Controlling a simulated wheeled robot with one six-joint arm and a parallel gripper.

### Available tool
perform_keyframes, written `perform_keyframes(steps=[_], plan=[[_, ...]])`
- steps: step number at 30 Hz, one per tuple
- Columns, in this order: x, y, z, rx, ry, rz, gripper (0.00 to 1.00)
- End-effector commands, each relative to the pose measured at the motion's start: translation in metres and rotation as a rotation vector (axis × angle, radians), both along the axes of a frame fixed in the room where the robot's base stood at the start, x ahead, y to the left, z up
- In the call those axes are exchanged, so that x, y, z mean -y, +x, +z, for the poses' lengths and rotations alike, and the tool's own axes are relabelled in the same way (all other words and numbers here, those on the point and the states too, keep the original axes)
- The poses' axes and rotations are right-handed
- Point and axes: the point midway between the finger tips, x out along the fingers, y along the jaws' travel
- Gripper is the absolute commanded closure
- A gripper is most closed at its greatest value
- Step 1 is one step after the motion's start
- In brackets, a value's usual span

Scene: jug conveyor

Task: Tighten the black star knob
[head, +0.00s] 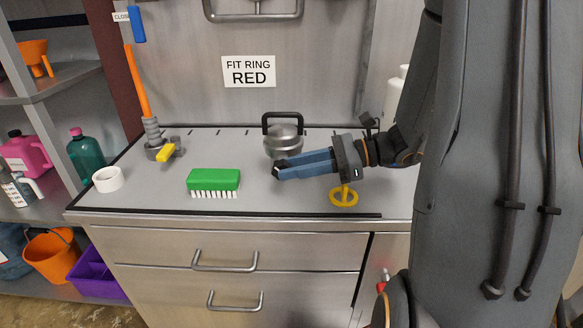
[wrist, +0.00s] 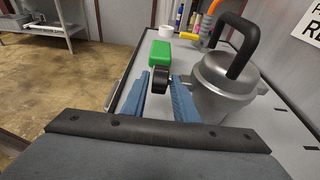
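The black star knob (wrist: 162,80) shows in the wrist view between my blue fingertips, left of the metal pot. In the head view the knob (head: 279,164) is a small dark shape at the fingertips, partly hidden by them. My gripper (head: 282,170) reaches in from the right, low in front of the pot. In the wrist view my gripper (wrist: 160,82) has a finger on each side of the knob, and the knob fills the gap. The lidded metal pot (head: 284,141) with a black handle stands just behind; it is large in the wrist view (wrist: 222,88).
A green brush (head: 213,180) lies left of my gripper, with a white tape roll (head: 107,179) farther left. A yellow ring handle (head: 344,197) is below my wrist. A grey fitting with an orange handle (head: 138,82) stands at back left. The counter front is mostly clear.

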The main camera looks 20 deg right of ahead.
Motion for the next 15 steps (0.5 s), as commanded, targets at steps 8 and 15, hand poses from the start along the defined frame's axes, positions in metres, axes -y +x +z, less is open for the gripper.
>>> perform_keyframes(steps=[8, 15], plan=[[0.04, -0.015, 0.01, 0.003, -0.002, -0.006, 0.73], [0.063, -0.025, 0.017, 0.001, -0.002, -0.004, 0.73]])
